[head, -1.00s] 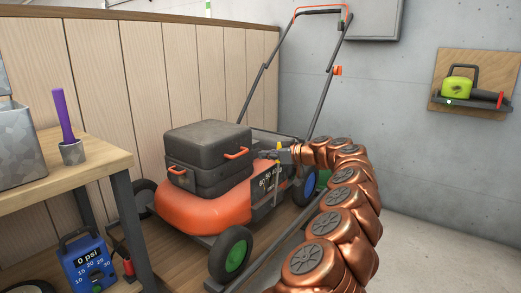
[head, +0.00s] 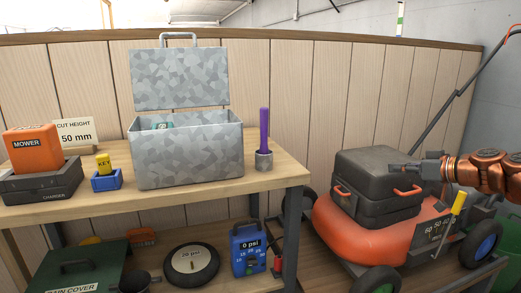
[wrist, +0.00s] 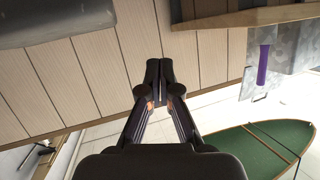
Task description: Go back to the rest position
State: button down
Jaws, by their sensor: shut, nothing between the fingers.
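My gripper (head: 398,171) is at the right in the head view, at the end of my copper arm, in front of or above the dark box on the orange lawn mower (head: 343,230). I cannot tell if it touches the box. In the wrist view my gripper (wrist: 160,75) has its fingers together, with nothing between them. Wooden wall panels lie beyond the fingertips.
A workbench (head: 285,178) at left bears an open metal box (head: 190,155), an orange mower battery (head: 32,147) on a charger, a key (head: 103,163) and a purple-handled tool (head: 264,130). A blue gauge (head: 247,262) and a small wheel (head: 192,264) are below.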

jog(key=s+a+r+n+g+p, duration=0.15)
jog(key=s+a+r+p, duration=0.25)
jog(key=a, duration=0.4)
jog(key=s+a+r+g+p, duration=0.3)
jog(key=s+a+r+p, duration=0.15)
jog(key=a, duration=0.35)
jog(key=s+a+r+n+g+p, duration=0.1)
jog(key=s+a+r+g+p, duration=0.15)
jog(key=a+r, duration=0.4)
jog(key=s+a+f+m+g+h+p, duration=0.1)
jog(key=s+a+g+h+p, duration=0.1)
jog(key=s+a+p, duration=0.5)
jog(key=s+m+g+h+p, duration=0.2)
jog(key=s+p, duration=0.3)
jog(key=s, duration=0.6)
jog(key=s+d+m+g+h+p, duration=0.1)
jog(key=s+d+p, duration=0.3)
jog(key=s, duration=0.4)
jog(key=s+d+m+g+h+p, duration=0.1)
jog(key=s+d+m+h+p, duration=0.2)
jog(key=s+p, duration=0.2)
jog(key=s, duration=0.3)
jog(key=shift+s+d+f+m+g+p, duration=0.3)
jog(key=shift+s+d+f+m+p, duration=0.05)
jog(key=shift+d+f, duration=0.05)
